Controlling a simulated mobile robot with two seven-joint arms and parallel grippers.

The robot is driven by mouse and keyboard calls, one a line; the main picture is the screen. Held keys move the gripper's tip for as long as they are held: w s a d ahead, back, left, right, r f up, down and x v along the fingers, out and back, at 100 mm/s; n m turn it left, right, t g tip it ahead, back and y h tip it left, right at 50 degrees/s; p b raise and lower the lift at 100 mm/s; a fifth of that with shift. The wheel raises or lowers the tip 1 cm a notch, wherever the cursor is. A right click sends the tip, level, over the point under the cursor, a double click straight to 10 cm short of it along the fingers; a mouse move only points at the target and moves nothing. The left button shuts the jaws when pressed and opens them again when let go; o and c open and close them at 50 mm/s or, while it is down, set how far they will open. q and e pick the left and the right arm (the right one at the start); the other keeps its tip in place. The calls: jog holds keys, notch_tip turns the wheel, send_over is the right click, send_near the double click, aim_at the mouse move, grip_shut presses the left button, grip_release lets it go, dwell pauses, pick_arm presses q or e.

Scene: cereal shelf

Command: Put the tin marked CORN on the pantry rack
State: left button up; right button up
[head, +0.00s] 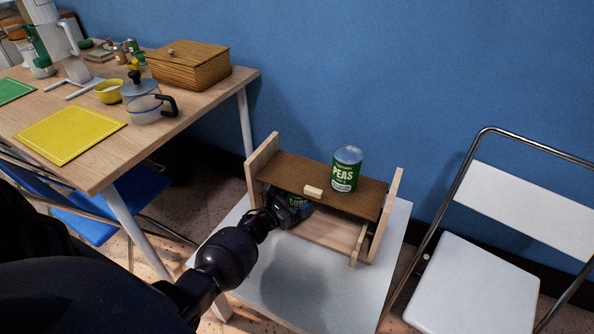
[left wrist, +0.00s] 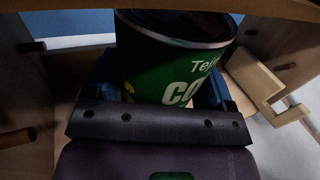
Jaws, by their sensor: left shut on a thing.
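The green tin marked CORN (head: 299,201) is inside the pantry rack (head: 394,200), under its brown upper board. In the head view only part of its label shows; the board and my gripper cover the rest. My left gripper (head: 289,208) reaches into the rack's open front and is shut on the tin. In the left wrist view the tin (left wrist: 165,62) stands between the fingers (left wrist: 160,88), roughly upright, its dark top rim just below the board's edge. I cannot tell whether its base touches the lower board. My right gripper is not in view.
A wooden piece (head: 357,244) stands at the rack's right front. The rack sits on a white table (head: 250,280). A white folding chair (head: 470,285) is at the right, a cluttered wooden table (head: 60,120) at the left.

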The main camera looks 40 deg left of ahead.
aim_at(296, 208)
pick_arm(q)
notch_tip(296, 208, down, 3)
jog(key=shift+s+f+b, duration=0.15)
jog(key=shift+f+b, duration=0.05)
jog(key=shift+b, duration=0.25)
jog(key=shift+f, duration=0.2)
jog(key=shift+r, duration=0.2)
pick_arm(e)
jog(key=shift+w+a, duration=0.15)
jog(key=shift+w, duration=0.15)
pick_arm(q)
jog(key=shift+f, duration=0.3)
jog(key=o, duration=1.2)
jog(key=shift+r, duration=0.1)
jog(key=shift+c, duration=0.2)
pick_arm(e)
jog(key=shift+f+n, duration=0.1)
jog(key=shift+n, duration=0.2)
